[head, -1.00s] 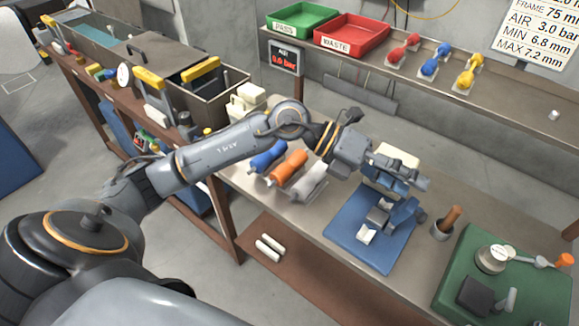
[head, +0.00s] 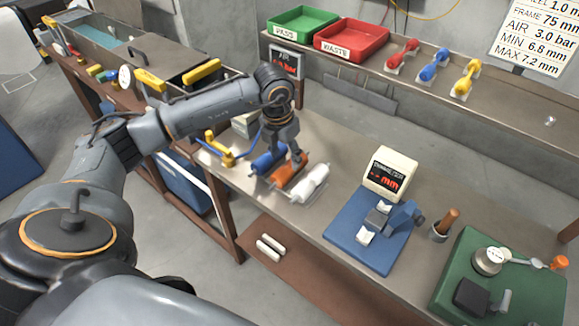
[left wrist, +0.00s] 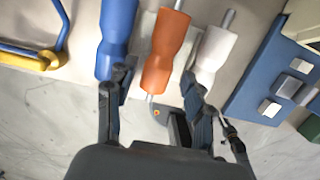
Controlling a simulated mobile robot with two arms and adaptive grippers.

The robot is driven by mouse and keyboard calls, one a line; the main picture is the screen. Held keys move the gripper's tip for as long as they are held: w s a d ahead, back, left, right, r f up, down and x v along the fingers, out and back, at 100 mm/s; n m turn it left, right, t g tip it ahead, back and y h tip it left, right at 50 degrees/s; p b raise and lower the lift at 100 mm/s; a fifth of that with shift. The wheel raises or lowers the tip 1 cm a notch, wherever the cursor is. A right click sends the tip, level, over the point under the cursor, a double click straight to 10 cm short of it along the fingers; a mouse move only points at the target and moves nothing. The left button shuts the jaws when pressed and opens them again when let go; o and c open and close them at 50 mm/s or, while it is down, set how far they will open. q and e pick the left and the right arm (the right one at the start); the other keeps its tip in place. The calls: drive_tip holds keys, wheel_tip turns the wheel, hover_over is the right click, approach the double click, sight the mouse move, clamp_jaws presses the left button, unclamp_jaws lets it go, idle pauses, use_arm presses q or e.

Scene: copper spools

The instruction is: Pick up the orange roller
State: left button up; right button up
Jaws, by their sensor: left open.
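The orange roller (head: 287,172) lies on the workbench between the blue roller (head: 266,160) and the white roller (head: 309,184). My left gripper (head: 283,163) is over the rollers, its fingers pointing down. In the left wrist view the orange roller (left wrist: 165,48) runs between the two spread fingers of my open left gripper (left wrist: 158,88). The blue roller (left wrist: 117,35) is beside the left finger and the white roller (left wrist: 213,50) is beside the right finger. Whether the fingers touch any roller I cannot tell. My right gripper is out of view.
A blue base (head: 345,238) with a white gauge display (head: 391,172) stands to the right on the bench. A wooden-handled tool (head: 448,219) and a green base (head: 470,260) are farther right. A yellow-and-blue tool (head: 222,150) lies to the left.

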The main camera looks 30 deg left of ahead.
sight(289, 164)
use_arm(q)
drive_tip(key=f+p, duration=0.1)
drive_tip(key=f, duration=0.1)
drive_tip(key=w+f+p, duration=0.1)
drive_tip(key=f, duration=0.2)
drive_tip(key=shift+w+d+f, duration=0.15)
drive_tip(key=shift+w+d, duration=0.05)
drive_tip(key=shift+f, duration=0.25)
clamp_jaws()
drive_tip(key=shift+r, duration=0.1)
